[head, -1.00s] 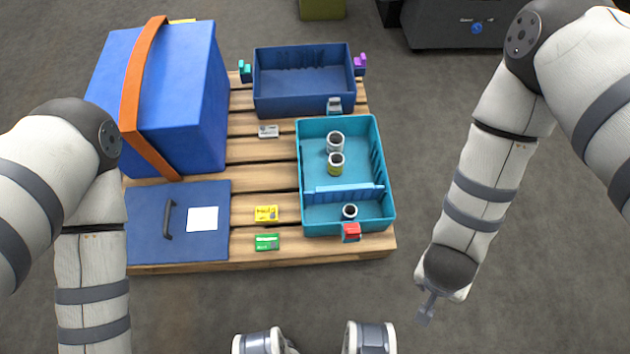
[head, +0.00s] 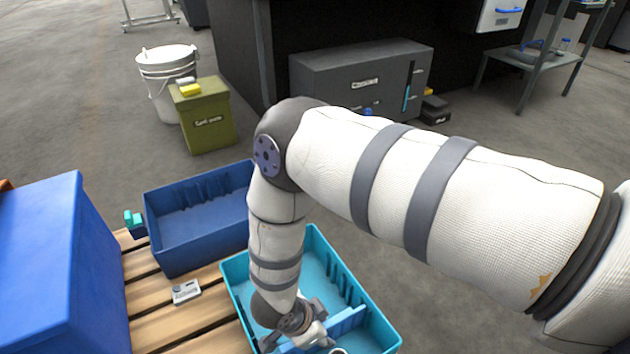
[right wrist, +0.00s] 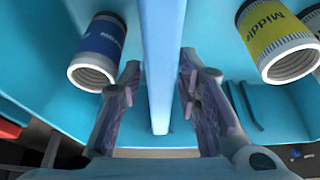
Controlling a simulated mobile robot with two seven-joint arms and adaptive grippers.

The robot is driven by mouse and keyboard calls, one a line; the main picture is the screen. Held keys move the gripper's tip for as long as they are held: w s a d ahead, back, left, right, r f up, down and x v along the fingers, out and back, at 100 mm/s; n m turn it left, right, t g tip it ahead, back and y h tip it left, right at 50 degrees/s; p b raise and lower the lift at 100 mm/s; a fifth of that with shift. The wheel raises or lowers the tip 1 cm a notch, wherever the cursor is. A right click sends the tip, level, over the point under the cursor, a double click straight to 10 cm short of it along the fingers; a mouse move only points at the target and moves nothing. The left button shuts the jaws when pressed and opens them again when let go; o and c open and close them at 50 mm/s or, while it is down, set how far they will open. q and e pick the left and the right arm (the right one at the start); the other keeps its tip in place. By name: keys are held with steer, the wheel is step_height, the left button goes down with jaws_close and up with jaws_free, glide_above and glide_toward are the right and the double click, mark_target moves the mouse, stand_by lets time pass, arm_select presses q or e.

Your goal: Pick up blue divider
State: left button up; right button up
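The blue divider (head: 350,321) stands across the inside of the teal bin (head: 370,292); in the right wrist view the divider (right wrist: 163,60) runs upright down the middle. My right gripper (head: 298,328) is down in the bin over the divider and hides part of it. In the right wrist view, the fingers of my right gripper (right wrist: 160,75) are open, one on each side of the divider, with a visible gap on both sides. My left gripper is out of view.
In the wrist view, a blue-labelled cylinder (right wrist: 97,50) stands left of the divider and a yellow-labelled one (right wrist: 277,42) right of it, close to the fingers. A dark blue bin (head: 200,215), a large blue box (head: 45,265) and a small grey-white item (head: 186,291) are on the wooden pallet.

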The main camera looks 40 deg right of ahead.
steer(key=shift+x, duration=1.05)
steer(key=shift+r, duration=0.1)
jaws_close()
